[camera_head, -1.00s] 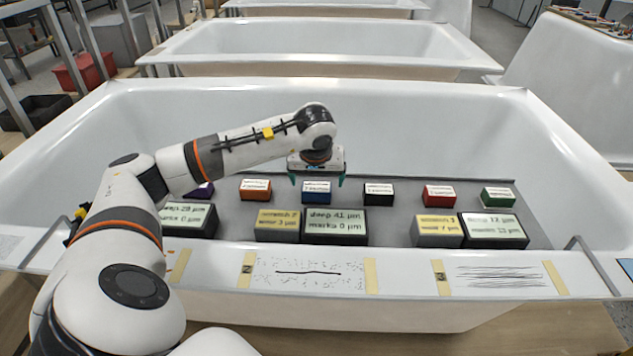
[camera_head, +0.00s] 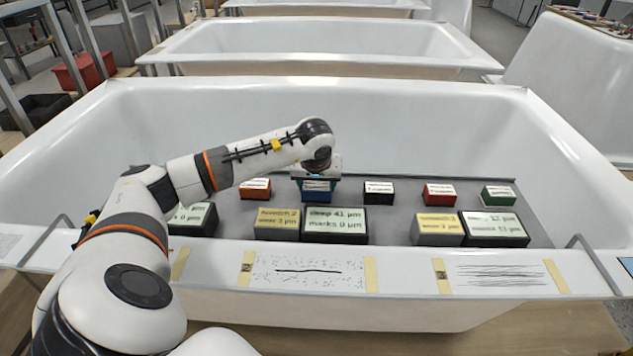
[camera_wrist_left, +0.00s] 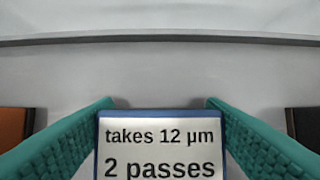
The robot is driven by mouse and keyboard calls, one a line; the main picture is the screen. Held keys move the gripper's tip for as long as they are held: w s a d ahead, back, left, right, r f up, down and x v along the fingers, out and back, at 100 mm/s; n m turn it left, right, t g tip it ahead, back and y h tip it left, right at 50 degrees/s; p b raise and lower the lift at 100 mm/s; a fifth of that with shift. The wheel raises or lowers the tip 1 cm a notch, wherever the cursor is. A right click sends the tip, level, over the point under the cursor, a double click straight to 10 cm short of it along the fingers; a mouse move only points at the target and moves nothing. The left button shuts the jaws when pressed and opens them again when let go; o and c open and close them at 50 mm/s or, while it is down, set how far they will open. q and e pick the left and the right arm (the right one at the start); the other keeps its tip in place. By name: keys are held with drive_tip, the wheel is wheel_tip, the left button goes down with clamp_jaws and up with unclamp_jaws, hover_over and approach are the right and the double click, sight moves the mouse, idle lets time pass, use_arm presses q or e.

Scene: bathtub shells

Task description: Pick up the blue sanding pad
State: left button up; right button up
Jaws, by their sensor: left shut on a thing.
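The blue sanding pad (camera_head: 317,196) sits on the grey mat (camera_head: 226,212) inside the front bathtub, in the row of small pads. In the left wrist view the pad's white label (camera_wrist_left: 160,150) reads "takes 12 µm" and "2 passes". My left gripper (camera_head: 316,186) is down over the pad with its teal fingers on either side of it, shut on it. The pad looks still at mat level. In the left wrist view the gripper's fingers (camera_wrist_left: 160,135) flank the blue edges; their contact is not clear there. My right gripper is not in view.
An orange pad (camera_head: 255,189) stands left of the blue one and a black pad (camera_head: 379,193) right, then a red pad (camera_head: 439,194) and a green pad (camera_head: 498,196). Larger labelled blocks (camera_head: 335,225) stand in front. The tub's front rim (camera_head: 408,272) carries taped scratch samples.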

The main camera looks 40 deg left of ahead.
use_arm(q)
drive_tip(key=shift+r, duration=0.55)
wheel_tip(320, 180, up, 8)
drive_tip(key=shift+f+p, duration=0.1)
drive_tip(key=shift+p, duration=0.4)
drive_tip(key=shift+r, duration=0.6)
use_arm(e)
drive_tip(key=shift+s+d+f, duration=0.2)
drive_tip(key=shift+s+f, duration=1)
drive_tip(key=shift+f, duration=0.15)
